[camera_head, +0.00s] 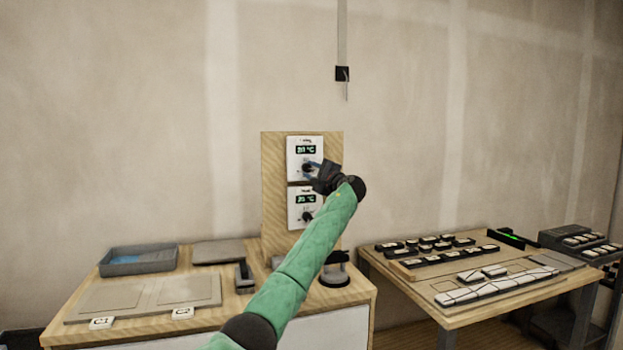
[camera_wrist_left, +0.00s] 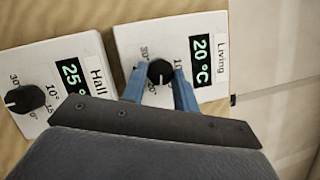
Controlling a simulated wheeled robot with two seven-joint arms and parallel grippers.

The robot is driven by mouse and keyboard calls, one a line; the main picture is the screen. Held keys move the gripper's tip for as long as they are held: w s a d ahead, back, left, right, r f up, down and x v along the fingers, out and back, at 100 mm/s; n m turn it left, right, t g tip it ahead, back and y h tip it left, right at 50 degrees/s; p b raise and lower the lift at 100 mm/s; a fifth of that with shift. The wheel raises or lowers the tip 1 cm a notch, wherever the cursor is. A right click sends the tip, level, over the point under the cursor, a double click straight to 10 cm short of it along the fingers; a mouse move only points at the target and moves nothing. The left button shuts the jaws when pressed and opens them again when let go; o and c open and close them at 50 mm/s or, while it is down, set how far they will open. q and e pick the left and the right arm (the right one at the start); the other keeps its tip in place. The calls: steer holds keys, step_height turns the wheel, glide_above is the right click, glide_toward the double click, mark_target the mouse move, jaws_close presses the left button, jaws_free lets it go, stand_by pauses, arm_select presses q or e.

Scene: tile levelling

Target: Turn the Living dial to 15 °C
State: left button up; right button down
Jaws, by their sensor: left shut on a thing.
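The Living thermostat (camera_wrist_left: 205,30) is a white panel with a green display reading 20 °C in the left wrist view. It is the upper panel (camera_head: 304,141) on the wooden board in the head view. Its black dial (camera_wrist_left: 160,71) sits between the two blue fingers of my left gripper (camera_wrist_left: 160,90), which is shut on it. In the head view my left gripper (camera_head: 311,171) reaches the upper panel from the lower right. The Hall thermostat (camera_wrist_left: 60,54) reads 25 and has its own black dial (camera_wrist_left: 25,98). My right gripper is not in view.
The wooden board (camera_head: 272,190) stands on a workbench with a grey-blue bin (camera_head: 139,264) and flat grey plates (camera_head: 188,289). A second table (camera_head: 448,317) at the right holds several tiles. The wall around the board is mostly clear.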

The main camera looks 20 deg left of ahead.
arm_select(q)
steer(key=shift+n+g+h, duration=0.3)
steer(key=shift+n+g, duration=0.1)
steer(key=shift+n, duration=0.6)
steer(key=shift+n+g, duration=0.3)
steer(key=shift+n, duration=0.7)
steer(key=shift+r+n+h, duration=0.1)
steer(key=shift+n+h, duration=0.4)
steer(key=shift+n, duration=0.2)
steer(key=shift+n+g+h, duration=0.3)
steer(key=shift+n+g, duration=0.1)
steer(key=shift+n, duration=0.7)
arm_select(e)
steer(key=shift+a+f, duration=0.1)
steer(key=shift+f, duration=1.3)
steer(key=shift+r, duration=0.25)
arm_select(q)
steer(key=o, duration=1)
steer(key=shift+r, duration=0.1)
steer(key=shift+c, duration=0.2)
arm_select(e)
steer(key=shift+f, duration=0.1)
